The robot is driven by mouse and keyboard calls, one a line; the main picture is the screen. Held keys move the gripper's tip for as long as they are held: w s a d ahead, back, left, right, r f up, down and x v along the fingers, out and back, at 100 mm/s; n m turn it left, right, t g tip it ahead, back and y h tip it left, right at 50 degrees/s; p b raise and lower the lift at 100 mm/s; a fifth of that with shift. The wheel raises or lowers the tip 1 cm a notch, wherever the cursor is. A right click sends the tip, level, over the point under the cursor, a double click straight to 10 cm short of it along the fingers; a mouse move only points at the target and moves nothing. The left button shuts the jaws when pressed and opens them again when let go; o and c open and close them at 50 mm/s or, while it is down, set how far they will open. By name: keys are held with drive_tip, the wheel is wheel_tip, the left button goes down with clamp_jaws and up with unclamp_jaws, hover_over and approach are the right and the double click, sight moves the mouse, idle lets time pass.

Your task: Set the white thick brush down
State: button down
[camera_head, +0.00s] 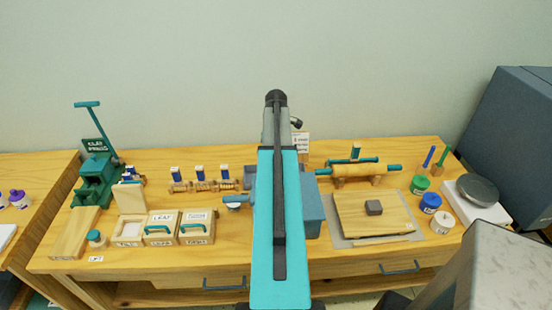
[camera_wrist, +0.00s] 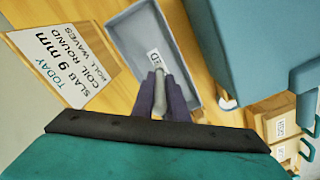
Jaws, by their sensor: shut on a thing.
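My gripper (camera_wrist: 160,92) shows in the wrist view, its dark purple fingers closed on a narrow pale thing, which I take to be the white thick brush (camera_wrist: 158,62). Only a short piece of the brush shows between the fingers. The fingers are over a grey-blue tray (camera_wrist: 127,32) with a white label ending in "ED". I cannot tell whether the brush touches the tray.
A sign (camera_wrist: 62,62) stands close beside the tray. A blue box (camera_head: 312,205) is right of my arm. Lidded wooden boxes (camera_head: 160,238) stand left. A slab board (camera_head: 350,215), a rolling pin (camera_head: 360,172) and jars (camera_head: 430,202) fill the right side.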

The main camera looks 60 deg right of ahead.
drive_tip(key=shift+f, duration=0.55)
drive_tip(key=shift+f, duration=0.15)
drive_tip(key=c, duration=1.7)
unclamp_jaws()
drive_tip(key=shift+c, duration=0.2)
drive_tip(key=shift+r, duration=0.25)
drive_tip(key=shift+r+b, duration=1.7)
drive_tip(key=shift+r, duration=4.2)
